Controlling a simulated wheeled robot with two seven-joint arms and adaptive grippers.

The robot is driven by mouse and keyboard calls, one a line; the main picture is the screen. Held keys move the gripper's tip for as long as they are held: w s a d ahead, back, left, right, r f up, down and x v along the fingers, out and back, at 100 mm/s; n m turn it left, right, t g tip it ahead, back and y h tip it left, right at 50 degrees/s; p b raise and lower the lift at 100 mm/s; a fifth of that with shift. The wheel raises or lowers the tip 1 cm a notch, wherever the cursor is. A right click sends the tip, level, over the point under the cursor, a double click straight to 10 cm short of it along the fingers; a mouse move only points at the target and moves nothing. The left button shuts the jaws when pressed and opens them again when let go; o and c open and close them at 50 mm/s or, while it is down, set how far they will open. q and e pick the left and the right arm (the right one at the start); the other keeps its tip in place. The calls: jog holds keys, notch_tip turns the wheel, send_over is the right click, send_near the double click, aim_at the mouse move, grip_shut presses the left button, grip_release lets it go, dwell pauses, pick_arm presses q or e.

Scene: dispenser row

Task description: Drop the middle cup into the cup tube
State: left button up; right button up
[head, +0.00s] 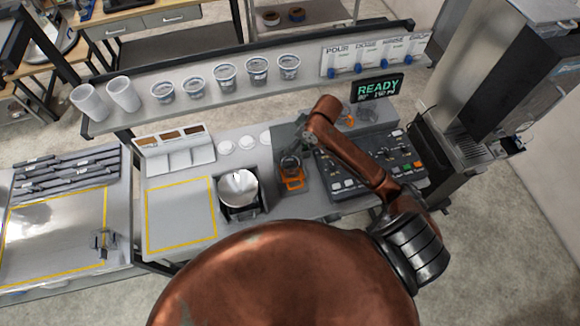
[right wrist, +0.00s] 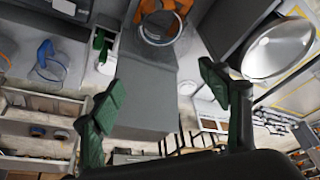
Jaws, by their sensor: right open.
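Several printed cups stand in a row on the raised shelf in the head view; the middle one of the five matching cups (head: 225,74) is upright. Two plain white cylinders (head: 123,94) lean at the left of that row; I cannot tell whether one is the cup tube. A clear, round-rimmed vessel sits in an orange holder (head: 291,183) on the counter; the holder also shows at the top of the right wrist view (right wrist: 172,8). My right gripper (right wrist: 160,103) is open and empty, fingers spread over the grey block; the head view hides its fingers. My left gripper is out of view.
A shiny bowl (head: 238,187) stands left of the orange holder. A button panel (head: 345,178) and a READY display (head: 377,88) are at the right. A lever panel (head: 375,55) ends the shelf. The yellow-outlined counter area (head: 180,215) is clear.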

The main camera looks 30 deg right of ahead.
jog(key=v, duration=1)
jog(key=shift+s+r, duration=0.2)
jog(key=shift+r, duration=0.15)
jog(key=shift+d, duration=0.1)
